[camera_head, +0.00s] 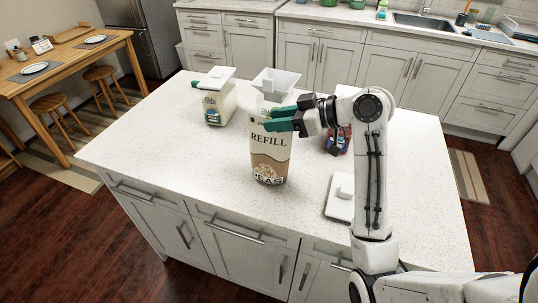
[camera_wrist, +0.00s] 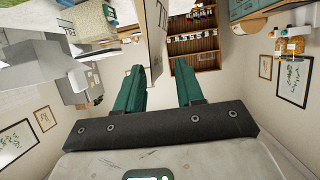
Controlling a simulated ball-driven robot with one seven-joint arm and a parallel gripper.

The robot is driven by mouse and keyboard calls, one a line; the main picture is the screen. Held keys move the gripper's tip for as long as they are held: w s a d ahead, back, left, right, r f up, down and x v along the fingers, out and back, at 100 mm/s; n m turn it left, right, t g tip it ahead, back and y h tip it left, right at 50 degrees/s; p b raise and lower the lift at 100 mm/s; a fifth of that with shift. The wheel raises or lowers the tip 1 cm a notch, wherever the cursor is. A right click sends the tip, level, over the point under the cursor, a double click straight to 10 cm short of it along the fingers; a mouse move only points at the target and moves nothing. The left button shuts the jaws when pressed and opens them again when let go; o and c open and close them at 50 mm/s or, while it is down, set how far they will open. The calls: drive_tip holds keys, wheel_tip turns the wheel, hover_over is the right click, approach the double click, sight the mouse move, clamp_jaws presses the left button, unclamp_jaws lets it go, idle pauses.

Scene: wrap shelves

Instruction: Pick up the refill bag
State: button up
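The refill bag (camera_head: 268,158), a tall white and tan pouch marked REFILL, stands upright on the white island counter in the head view. My gripper (camera_head: 268,118) is at the bag's upper part, reaching in from the right.
A dark red and blue package (camera_head: 336,140) is partly behind my arm. A white lidded item (camera_head: 341,196) lies right. The counter's left side is clear.

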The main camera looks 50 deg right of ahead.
drive_tip(key=shift+x, duration=1.25)
drive_tip(key=shift+c, duration=0.4)
clamp_jaws()
